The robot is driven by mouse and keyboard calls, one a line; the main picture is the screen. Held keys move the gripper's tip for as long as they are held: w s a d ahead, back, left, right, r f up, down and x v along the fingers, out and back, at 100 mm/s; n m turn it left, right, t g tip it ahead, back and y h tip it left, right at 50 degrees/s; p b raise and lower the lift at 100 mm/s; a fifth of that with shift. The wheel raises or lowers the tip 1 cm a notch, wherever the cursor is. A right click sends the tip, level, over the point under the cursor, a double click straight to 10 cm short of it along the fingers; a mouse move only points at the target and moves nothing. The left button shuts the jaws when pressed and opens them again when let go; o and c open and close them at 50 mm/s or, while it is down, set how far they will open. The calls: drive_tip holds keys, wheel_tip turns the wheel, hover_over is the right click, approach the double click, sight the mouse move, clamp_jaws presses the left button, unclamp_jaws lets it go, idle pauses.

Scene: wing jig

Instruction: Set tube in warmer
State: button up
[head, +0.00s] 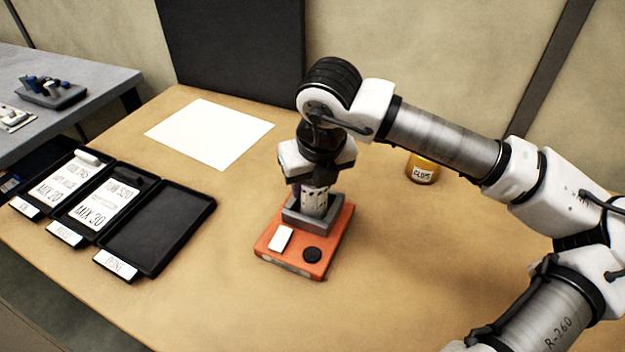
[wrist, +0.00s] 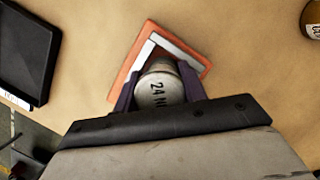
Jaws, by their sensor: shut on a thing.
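The warmer (head: 304,249) is an orange box with a grey square holder, a white label and a black knob, standing on the table. It also shows in the wrist view (wrist: 135,66). The tube (head: 314,203) is whitish with dark marks, upright, its lower end within or just over the grey holder; I cannot tell how deep. Its round top with printed characters shows in the wrist view (wrist: 160,92). My gripper (wrist: 158,97) is shut on the tube, one finger on each side. In the head view my gripper (head: 315,180) is directly above the warmer.
Black trays (head: 160,228) with cards and labels lie at the left. A white sheet (head: 209,132) lies behind them. A yellow labelled jar (head: 423,170) stands behind my arm; it shows at the wrist view's top right (wrist: 314,20). The table (head: 230,310) is clear in front of the warmer.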

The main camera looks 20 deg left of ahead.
drive_tip(key=o, duration=1)
drive_tip(key=shift+d+r+p, duration=0.1)
drive_tip(key=shift+r+p, duration=0.25)
drive_tip(key=shift+r, duration=0.1)
drive_tip(key=b+v, duration=0.1)
drive_tip(key=v, duration=1)
drive_tip(key=shift+r, duration=0.25)
